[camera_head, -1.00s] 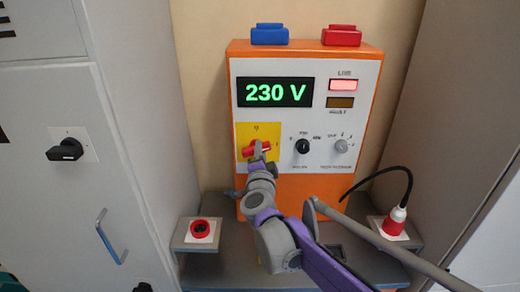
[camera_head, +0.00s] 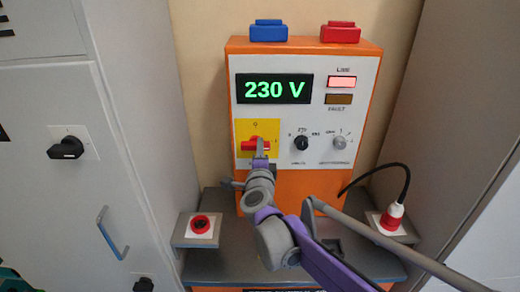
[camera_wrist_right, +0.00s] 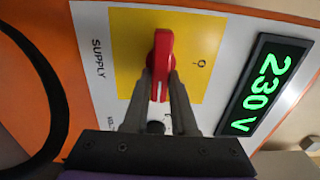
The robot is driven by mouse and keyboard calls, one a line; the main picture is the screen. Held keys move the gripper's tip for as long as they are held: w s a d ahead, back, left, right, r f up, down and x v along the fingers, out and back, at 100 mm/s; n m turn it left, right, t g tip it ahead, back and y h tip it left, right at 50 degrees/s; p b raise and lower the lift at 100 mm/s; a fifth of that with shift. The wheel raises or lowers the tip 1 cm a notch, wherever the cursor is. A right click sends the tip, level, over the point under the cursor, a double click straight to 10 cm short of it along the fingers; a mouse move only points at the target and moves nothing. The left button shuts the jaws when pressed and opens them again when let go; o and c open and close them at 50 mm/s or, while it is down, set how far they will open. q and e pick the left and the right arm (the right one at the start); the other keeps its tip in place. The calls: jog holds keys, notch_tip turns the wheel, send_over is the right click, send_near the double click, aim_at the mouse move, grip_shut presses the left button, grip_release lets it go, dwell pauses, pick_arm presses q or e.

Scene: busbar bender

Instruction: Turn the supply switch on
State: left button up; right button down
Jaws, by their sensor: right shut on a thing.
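The supply switch (camera_head: 250,144) is a red handle on a yellow plate (camera_head: 245,128) at the left of the orange and white panel. In the head view its handle lies horizontal. In the right wrist view the red handle (camera_wrist_right: 162,50) sits between the fingertips of my right gripper (camera_wrist_right: 161,85), which is shut on it. My right gripper (camera_head: 260,152) also shows at the switch in the head view and hides part of it. The display (camera_head: 274,88) reads 230 V in green and the line lamp (camera_head: 342,82) is lit pale red. My left gripper is out of view.
A black knob (camera_head: 300,143) and a grey knob (camera_head: 340,142) sit right of the switch. A red plug with a black cable (camera_head: 392,215) stands at right. A red socket (camera_head: 200,226) is at left. Grey cabinets flank both sides.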

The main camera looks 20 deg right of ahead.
jog(key=c, duration=0.7)
grip_release()
jog(key=shift+s, duration=0.1)
jog(key=v, duration=1)
jog(key=shift+s+a+b, duration=0.1)
jog(key=shift+s+b, duration=0.25)
jog(key=shift+b, duration=0.05)
